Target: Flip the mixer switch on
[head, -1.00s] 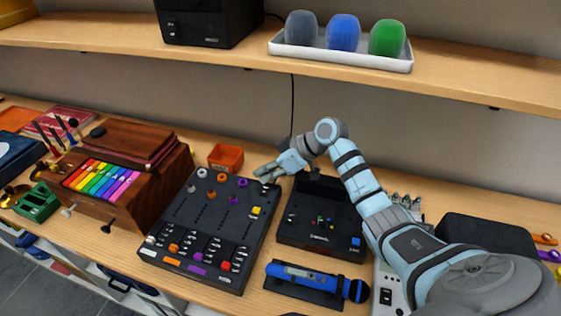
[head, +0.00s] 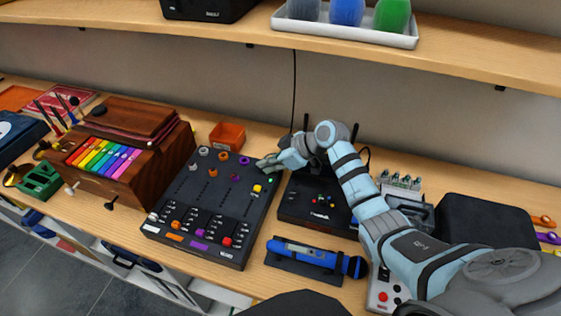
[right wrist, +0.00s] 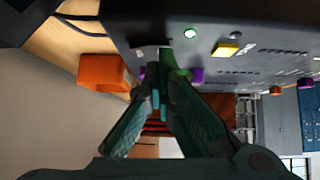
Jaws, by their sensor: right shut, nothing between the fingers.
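The mixer (head: 180,207) is a dark panel with several coloured knobs and sliders, flat on the bench left of centre. My right gripper (head: 262,164) is at its far right corner, fingers shut with nothing between them. In the right wrist view the closed fingertips (right wrist: 164,72) are over or close to the mixer panel (right wrist: 260,62); I cannot tell if they touch it. A small green light (right wrist: 190,33) shows on the panel near the fingertips. I cannot make out the switch; the fingers may hide it. My left gripper is not in view.
An orange open box (head: 227,135) stands just behind the mixer. A black device with antennas (head: 308,212) is close on its right, a blue microphone (head: 305,253) lies in front of that, and a wooden xylophone box (head: 135,160) stands left.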

